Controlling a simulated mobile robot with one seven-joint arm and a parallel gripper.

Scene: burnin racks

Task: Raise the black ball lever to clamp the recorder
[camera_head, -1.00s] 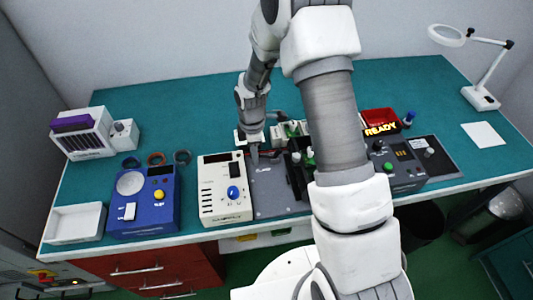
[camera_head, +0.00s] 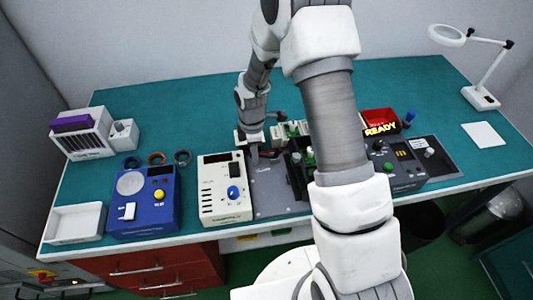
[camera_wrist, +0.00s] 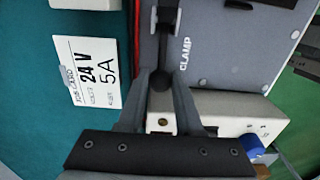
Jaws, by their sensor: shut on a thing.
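The black ball lever (camera_wrist: 160,80) shows in the wrist view, its ball between my fingertips beside the word CLAMP on a grey plate (camera_wrist: 230,50). My gripper (camera_wrist: 164,84) is shut on the ball. The lever is too small and covered to make out there. I cannot tell which object is the recorder; my arm hides part of the fixture.
A cream box (camera_head: 212,206) with a blue knob stands left of the plate, with a blue box (camera_head: 150,218) further left. A lit READY sign (camera_head: 381,129) and a dark control box (camera_head: 398,180) are at right. A job card (camera_wrist: 88,72) reading 24 V 5A lies beside the lever.

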